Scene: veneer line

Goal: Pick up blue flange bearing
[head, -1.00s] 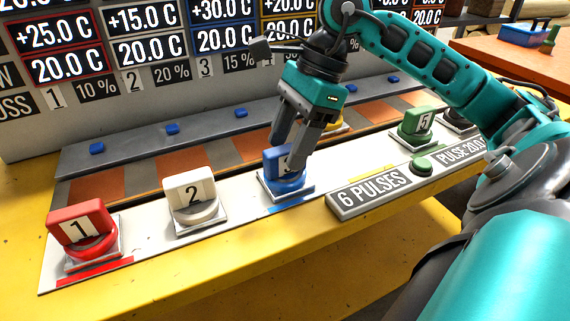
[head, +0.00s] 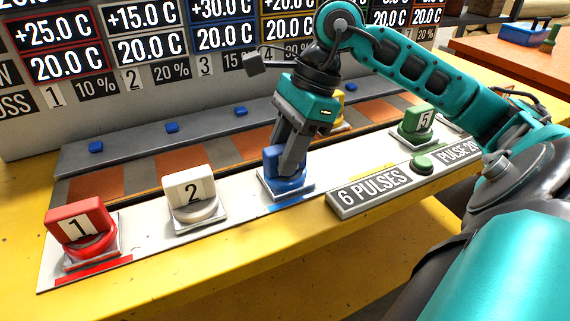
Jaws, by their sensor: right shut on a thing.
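The blue flange bearing (head: 271,163) stands upright on its small square plate on the white strip, third from the left. My right gripper (head: 289,160) points down over it with its fingers shut on the blue bearing's upper part. The fingers hide much of the bearing and its number label. The bearing is still at its plate; I cannot see a gap under it. My left gripper is not in view.
A red bearing (head: 79,226) and a white bearing (head: 190,190) stand to the left. A yellow one (head: 339,103) is partly hidden behind my gripper, and a green one (head: 418,121) stands to the right. The "6 PULSES" panel (head: 371,191) with a green button (head: 424,163) lies close by on the right.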

